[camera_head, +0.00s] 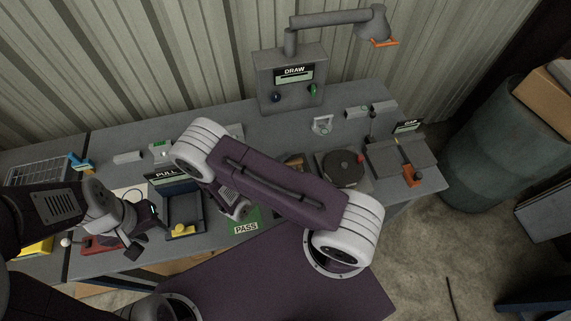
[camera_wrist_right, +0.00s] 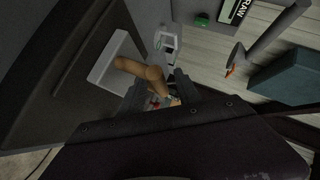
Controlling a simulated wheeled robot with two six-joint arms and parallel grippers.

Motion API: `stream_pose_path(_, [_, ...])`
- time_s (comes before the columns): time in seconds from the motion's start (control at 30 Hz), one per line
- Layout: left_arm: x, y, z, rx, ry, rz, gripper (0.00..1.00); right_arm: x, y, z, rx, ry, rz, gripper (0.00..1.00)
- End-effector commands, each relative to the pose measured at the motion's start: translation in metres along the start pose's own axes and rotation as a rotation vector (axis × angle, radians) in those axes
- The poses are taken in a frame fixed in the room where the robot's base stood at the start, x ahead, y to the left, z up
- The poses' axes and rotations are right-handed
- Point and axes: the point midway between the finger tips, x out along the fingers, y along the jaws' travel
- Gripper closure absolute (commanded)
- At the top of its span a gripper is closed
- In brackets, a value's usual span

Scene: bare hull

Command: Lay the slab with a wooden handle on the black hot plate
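The black hot plate (camera_head: 342,171) is a dark round disc on a square base, right of my right arm in the head view, with a red spot at its edge. In the right wrist view, a pale slab (camera_wrist_right: 108,64) with a wooden handle (camera_wrist_right: 140,68) lies ahead of my right gripper (camera_wrist_right: 160,88). Its fingers look apart, with the handle's end near or between them; contact is unclear. A bit of brown (camera_head: 295,160), perhaps the handle, shows behind my right arm in the head view, which hides the right gripper. My left gripper (camera_head: 146,234) is open and empty at left.
A DRAW box (camera_head: 290,78) with a lamp arm stands at the back. A blue-grey tray (camera_head: 184,210) with a yellow handle, a green PASS mat (camera_head: 245,222) and a grey fixture (camera_head: 398,157) with an orange part share the bench. A barrel (camera_head: 490,145) stands beyond its right end.

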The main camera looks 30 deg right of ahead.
Motion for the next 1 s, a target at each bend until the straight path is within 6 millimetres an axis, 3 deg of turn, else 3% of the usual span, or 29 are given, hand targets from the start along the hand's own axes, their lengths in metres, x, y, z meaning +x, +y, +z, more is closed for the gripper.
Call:
stream_pose_path(0.17, [-0.007,0.000,-0.001,0.000,0.000,0.000,0.64,-0.005,-0.008,-0.003,0.001,-0.001,-0.001,0.60])
stream_pose_path(0.23, [0.002,0.000,0.000,0.000,0.000,0.000,0.64,-0.015,-0.004,0.000,0.001,-0.005,-0.002,0.60])
stream_pose_path(0.7, [0.024,-0.001,0.003,0.000,0.000,0.000,0.64,-0.113,-0.004,-0.001,0.002,-0.005,0.000,0.60])
stream_pose_path(0.93, [0.025,-0.001,0.003,0.000,0.000,0.000,0.64,-0.123,-0.005,-0.003,0.005,0.002,0.003,0.60])
stream_pose_path(1.0, [0.024,-0.001,0.003,0.000,0.000,0.000,0.64,-0.119,-0.005,-0.010,0.090,0.031,0.047,0.60])
